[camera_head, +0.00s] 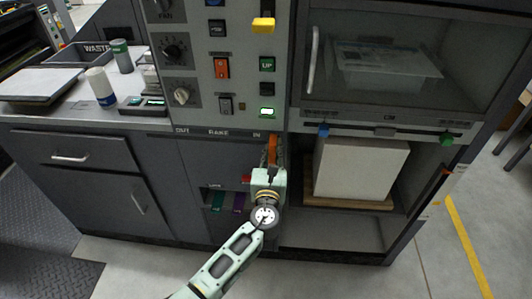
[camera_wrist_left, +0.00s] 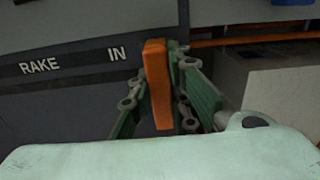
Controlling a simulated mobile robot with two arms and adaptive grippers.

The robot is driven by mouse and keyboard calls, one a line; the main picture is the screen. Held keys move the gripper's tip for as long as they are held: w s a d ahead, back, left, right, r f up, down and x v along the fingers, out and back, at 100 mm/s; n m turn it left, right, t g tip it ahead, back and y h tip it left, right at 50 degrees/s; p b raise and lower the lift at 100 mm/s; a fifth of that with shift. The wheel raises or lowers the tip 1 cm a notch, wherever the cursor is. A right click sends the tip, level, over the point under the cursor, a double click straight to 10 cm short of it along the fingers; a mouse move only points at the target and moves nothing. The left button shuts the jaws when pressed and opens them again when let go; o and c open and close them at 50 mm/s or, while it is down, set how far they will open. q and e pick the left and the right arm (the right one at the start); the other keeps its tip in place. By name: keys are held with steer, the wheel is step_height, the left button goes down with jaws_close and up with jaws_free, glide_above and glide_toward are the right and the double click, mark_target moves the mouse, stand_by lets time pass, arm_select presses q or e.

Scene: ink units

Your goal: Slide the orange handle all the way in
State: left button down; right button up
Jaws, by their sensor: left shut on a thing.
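The orange handle (camera_head: 272,150) stands upright on the front of the dark machine, just below the "IN" end of the "OUT RAKE IN" strip. My left gripper (camera_head: 272,168) is at the handle from below and in front, and hides its lower part in the head view. In the left wrist view the orange handle (camera_wrist_left: 157,84) stands between the green fingers of my left gripper (camera_wrist_left: 160,95), which are shut on it. The word "IN" is just left of the handle there. My right gripper is in neither view.
A control panel (camera_head: 208,70) with knobs and switches is above the strip. To the right, a white block (camera_head: 358,168) stands on a wooden board in an open bay, under a glass-fronted compartment. A grey counter (camera_head: 60,113) with cans is at the left.

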arm_select(q)
steer(key=shift+d, duration=0.25)
steer(key=c, duration=1.6)
jaws_free()
steer(key=shift+d, duration=0.1)
steer(key=shift+c, duration=0.2)
steer(key=shift+s, duration=0.1)
steer(key=shift+s+f, duration=0.1)
steer(key=shift+s, duration=0.2)
steer(key=s, duration=1.1)
steer(key=shift+s+a, duration=0.15)
steer(key=shift+a, duration=0.15)
